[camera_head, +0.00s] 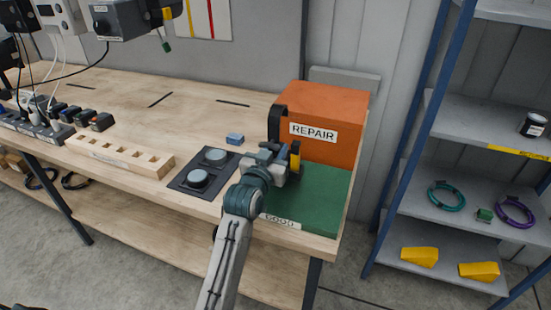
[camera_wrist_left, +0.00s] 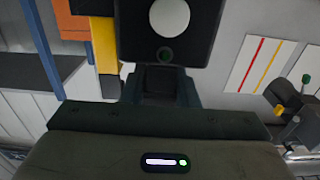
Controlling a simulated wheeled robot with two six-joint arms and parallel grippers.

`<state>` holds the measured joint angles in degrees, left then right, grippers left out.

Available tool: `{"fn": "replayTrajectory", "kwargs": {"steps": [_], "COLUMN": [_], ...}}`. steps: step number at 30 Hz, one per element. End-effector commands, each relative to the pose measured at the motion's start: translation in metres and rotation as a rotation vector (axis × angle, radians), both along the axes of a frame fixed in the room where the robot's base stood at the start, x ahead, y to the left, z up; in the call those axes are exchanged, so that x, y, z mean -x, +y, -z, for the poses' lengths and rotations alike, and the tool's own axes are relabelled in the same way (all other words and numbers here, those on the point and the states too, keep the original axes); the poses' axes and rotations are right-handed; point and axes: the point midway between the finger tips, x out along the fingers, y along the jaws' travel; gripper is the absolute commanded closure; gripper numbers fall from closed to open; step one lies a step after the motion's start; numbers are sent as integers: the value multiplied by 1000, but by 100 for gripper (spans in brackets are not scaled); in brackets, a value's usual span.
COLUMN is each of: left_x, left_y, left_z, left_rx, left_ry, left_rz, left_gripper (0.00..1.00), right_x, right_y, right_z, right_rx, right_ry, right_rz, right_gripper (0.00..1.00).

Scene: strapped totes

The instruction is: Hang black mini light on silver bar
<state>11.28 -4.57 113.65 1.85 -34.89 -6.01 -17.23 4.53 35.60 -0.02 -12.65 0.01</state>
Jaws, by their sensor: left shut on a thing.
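My left gripper (camera_head: 277,163) is in front of the orange bin, above the green mat. It is shut on the black mini light (camera_head: 279,122), which stands up from the jaws. In the left wrist view the light (camera_wrist_left: 195,52) is a dark block with a round white face and a small green dot, just beyond the jaws (camera_wrist_left: 160,85). A yellow part shows beside it. The silver bar is not clearly visible in the head view. A pale metallic piece at the right edge of the wrist view cannot be identified. My right gripper is not in view.
The orange REPAIR bin (camera_head: 325,105) and green GOOD mat (camera_head: 320,195) are at the bench's right end. A dark plate with two round pads (camera_head: 198,179) and a wooden block with holes (camera_head: 120,155) are to the left. A grey device (camera_head: 125,20) hangs at upper left.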

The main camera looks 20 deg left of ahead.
Motion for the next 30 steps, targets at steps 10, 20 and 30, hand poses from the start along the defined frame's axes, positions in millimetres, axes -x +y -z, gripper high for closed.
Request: {"fn": "replayTrajectory", "kwargs": {"steps": [10, 20, 30], "left_x": [1, 1, 1], "left_y": [0, 0, 0], "left_z": [30, 33, 36], "left_rx": [1, 1, 1], "left_ry": [-5, -5, 3], "left_rz": [0, 0, 0], "left_gripper": [100, 100, 51], "right_x": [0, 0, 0], "right_y": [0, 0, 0], "right_z": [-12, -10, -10], "right_rx": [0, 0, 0], "right_ry": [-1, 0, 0], "right_rz": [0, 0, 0], "right_gripper": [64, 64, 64]}}
